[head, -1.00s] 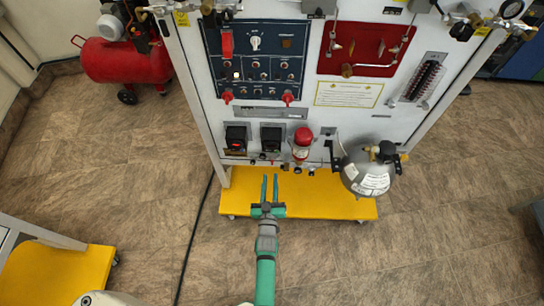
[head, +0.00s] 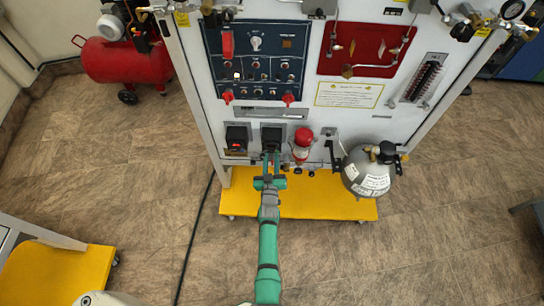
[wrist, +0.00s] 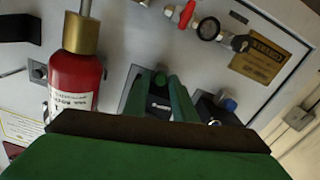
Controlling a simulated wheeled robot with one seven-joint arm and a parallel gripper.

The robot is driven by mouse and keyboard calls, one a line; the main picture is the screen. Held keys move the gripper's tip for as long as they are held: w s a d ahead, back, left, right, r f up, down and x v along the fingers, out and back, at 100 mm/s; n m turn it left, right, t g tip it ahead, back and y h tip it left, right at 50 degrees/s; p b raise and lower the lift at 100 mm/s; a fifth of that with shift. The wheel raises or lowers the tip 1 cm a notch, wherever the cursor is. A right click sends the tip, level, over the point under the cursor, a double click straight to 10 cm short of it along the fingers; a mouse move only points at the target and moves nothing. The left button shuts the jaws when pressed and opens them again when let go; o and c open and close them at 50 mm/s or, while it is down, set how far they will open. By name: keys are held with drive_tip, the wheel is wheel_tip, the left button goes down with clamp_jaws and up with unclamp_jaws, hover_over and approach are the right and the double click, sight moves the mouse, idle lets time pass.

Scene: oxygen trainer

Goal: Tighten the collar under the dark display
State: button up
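The dark display (head: 272,134) is a black square unit on the white panel, right of a similar unit with a red glow. My gripper (head: 271,156) is raised to its lower edge, covering the spot just below it, so the collar is hidden in the head view. In the wrist view my gripper's green fingers (wrist: 157,84) are apart.
A red cylinder (head: 302,144) with a brass end stands close to the right of the gripper. A grey tank (head: 367,172) is further right. The glowing unit (head: 237,138) is just left. A yellow base shelf (head: 325,198) lies below.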

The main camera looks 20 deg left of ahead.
drive_tip(key=shift+w, duration=0.2)
drive_tip(key=shift+c, duration=0.5)
drive_tip(key=shift+s, duration=0.1)
clamp_jaws()
drive_tip(key=shift+a, duration=0.15)
drive_tip(key=shift+s, duration=0.1)
drive_tip(key=m, duration=0.4)
drive_tip(key=shift+m, duration=0.3)
drive_tip(key=shift+o, duration=0.5)
unclamp_jaws()
